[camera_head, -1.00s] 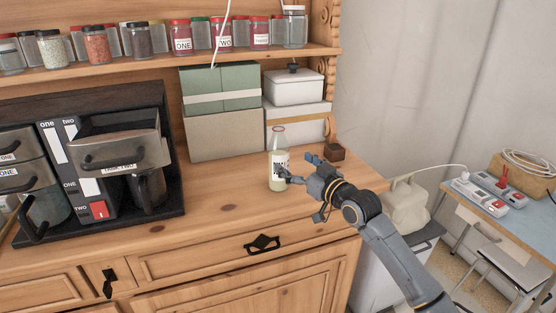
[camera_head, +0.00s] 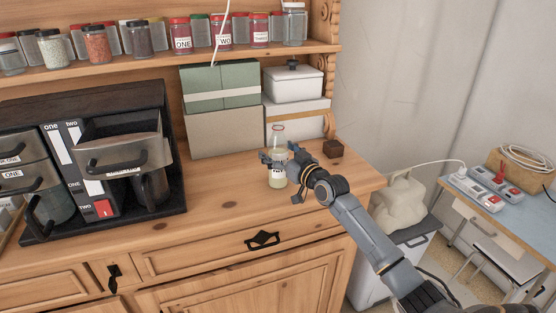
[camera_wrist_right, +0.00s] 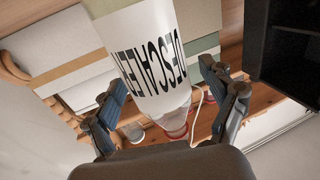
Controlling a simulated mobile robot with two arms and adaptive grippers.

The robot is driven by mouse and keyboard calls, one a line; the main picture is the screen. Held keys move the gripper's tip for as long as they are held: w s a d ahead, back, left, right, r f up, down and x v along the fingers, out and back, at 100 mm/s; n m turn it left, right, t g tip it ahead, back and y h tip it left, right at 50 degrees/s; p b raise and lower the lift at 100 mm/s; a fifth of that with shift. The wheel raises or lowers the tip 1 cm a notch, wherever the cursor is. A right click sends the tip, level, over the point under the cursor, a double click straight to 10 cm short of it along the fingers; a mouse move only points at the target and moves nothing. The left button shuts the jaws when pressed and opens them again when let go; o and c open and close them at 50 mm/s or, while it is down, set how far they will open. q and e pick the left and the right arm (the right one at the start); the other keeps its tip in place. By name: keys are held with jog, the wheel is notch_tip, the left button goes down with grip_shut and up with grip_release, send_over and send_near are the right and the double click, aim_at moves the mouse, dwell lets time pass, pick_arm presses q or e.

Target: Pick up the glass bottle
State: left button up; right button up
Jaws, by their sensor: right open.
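The glass bottle (camera_head: 278,179) stands upright on the wooden dresser top, with a pale body, a label and a clear neck with a red rim. My right gripper (camera_head: 277,160) is at the bottle's upper body, with its fingers on either side of it. In the right wrist view the bottle (camera_wrist_right: 152,60) with dark lettering lies between the two open fingers of the gripper (camera_wrist_right: 165,108), and gaps show beside it. My left gripper is not in view.
Stacked boxes (camera_head: 225,130) and a white lidded box (camera_head: 293,85) are behind the bottle. A small brown block (camera_head: 332,149) sits to its right. A shelf of jars (camera_head: 140,40) runs above. The dresser top in front is clear.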

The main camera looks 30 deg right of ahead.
jog(key=c, duration=1.6)
jog(key=shift+r, duration=0.1)
grip_shut()
